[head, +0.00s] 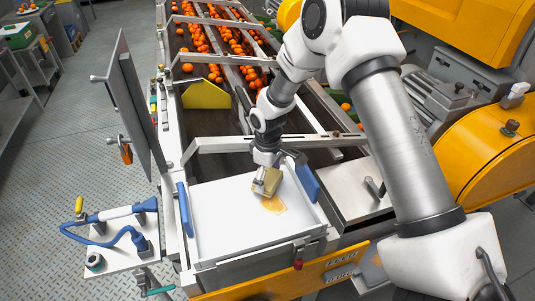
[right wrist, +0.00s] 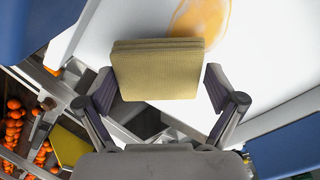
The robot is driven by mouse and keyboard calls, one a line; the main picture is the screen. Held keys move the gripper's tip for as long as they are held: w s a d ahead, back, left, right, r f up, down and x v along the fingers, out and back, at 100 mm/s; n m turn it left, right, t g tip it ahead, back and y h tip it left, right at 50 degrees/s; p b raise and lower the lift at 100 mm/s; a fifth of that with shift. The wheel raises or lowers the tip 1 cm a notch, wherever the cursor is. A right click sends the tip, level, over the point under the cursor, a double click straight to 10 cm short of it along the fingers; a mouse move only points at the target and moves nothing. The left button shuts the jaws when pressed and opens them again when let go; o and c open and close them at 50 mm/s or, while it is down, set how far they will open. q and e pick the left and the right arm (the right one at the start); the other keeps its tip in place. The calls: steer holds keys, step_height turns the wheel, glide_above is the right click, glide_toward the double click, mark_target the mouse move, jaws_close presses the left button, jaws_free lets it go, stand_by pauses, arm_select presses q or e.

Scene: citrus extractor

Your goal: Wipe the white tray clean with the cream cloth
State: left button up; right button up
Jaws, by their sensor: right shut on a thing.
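The white tray (head: 222,222) lies at the lower middle of the head view, with a blue pad on its left and right sides. An orange-yellow smear (head: 273,204) marks its surface right of centre; the smear also shows at the top of the right wrist view (right wrist: 203,14). My right gripper (head: 266,184) is shut on the folded cream cloth (right wrist: 158,70), which sits between its two fingers. The cloth is at the smear's far edge; whether it touches the tray I cannot tell. My left gripper is not in view.
A channel of oranges (head: 220,40) runs away behind the tray. An upright metal panel (head: 138,105) stands at the left. A blue hose (head: 115,225) lies on a side plate at the lower left. Yellow machine housings (head: 490,145) fill the right side.

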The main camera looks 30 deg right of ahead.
mark_target(269, 180)
steer(key=r+p, duration=0.2)
steer(key=r, duration=0.1)
steer(key=shift+s+a+r, duration=0.1)
steer(key=shift+s+r, duration=0.1)
steer(key=shift+s, duration=0.2)
steer(key=shift+w+r+p, duration=0.25)
steer(key=shift+r+p, duration=0.65)
steer(key=shift+r, duration=0.3)
steer(key=shift+s+r, duration=0.15)
steer(key=shift+r, duration=0.05)
